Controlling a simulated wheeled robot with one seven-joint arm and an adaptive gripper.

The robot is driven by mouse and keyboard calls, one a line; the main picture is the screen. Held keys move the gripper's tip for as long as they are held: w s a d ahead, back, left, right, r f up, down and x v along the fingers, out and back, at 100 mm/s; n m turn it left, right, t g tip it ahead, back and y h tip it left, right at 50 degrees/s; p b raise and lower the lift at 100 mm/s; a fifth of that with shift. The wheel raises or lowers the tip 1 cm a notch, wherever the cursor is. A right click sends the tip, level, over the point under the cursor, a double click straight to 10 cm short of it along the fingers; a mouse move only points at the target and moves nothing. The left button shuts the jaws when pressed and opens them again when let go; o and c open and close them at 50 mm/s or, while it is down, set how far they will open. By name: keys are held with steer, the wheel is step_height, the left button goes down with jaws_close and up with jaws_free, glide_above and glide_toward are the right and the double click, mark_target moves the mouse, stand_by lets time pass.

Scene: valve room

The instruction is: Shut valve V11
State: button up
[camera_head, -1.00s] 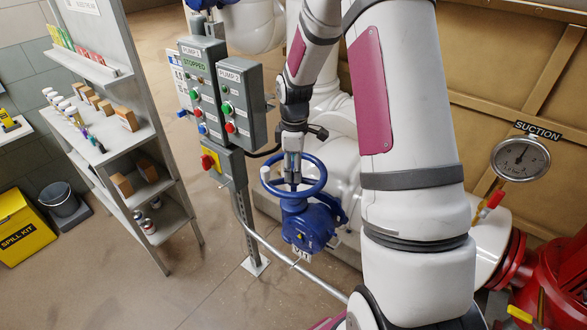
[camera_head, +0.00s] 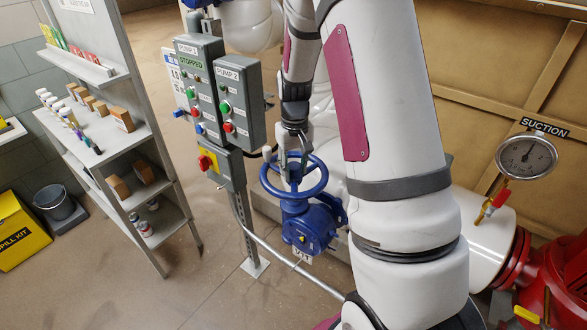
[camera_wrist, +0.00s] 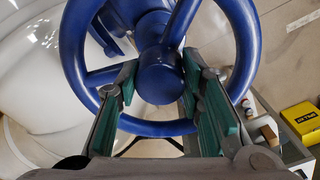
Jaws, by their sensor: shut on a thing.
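The blue valve (camera_head: 308,228) has a blue handwheel (camera_head: 270,186) on top and a small white tag (camera_head: 302,256) below, too blurred now to read with certainty. My gripper (camera_head: 294,177) reaches down onto the handwheel from above. In the wrist view, the green-padded fingers of my gripper (camera_wrist: 158,82) stand on either side of the wheel's round hub (camera_wrist: 160,78), with part of the rim (camera_wrist: 155,126) between them. The gripper is shut on the handwheel. The exact contact of the pads is partly hidden.
Pump control boxes (camera_head: 238,100) and a yellow-and-red switch box (camera_head: 219,164) stand close left of the handwheel. A grey conduit (camera_head: 290,263) runs below. A shelf (camera_head: 120,150) stands farther left. A suction gauge (camera_head: 526,157) and red pipework (camera_head: 560,275) are at right.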

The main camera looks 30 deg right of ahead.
steer(key=m, duration=0.2)
steer(key=f+m, duration=0.1)
steer(key=shift+a+m, duration=0.2)
steer(key=shift+m, duration=0.2)
steer(key=m+b, duration=0.1)
steer(key=m, duration=0.3)
steer(key=shift+s, duration=0.1)
steer(key=m, duration=0.9)
steer(key=o, duration=1)
steer(key=shift+c, duration=0.2)
steer(key=o, duration=0.3)
steer(key=shift+d, duration=0.15)
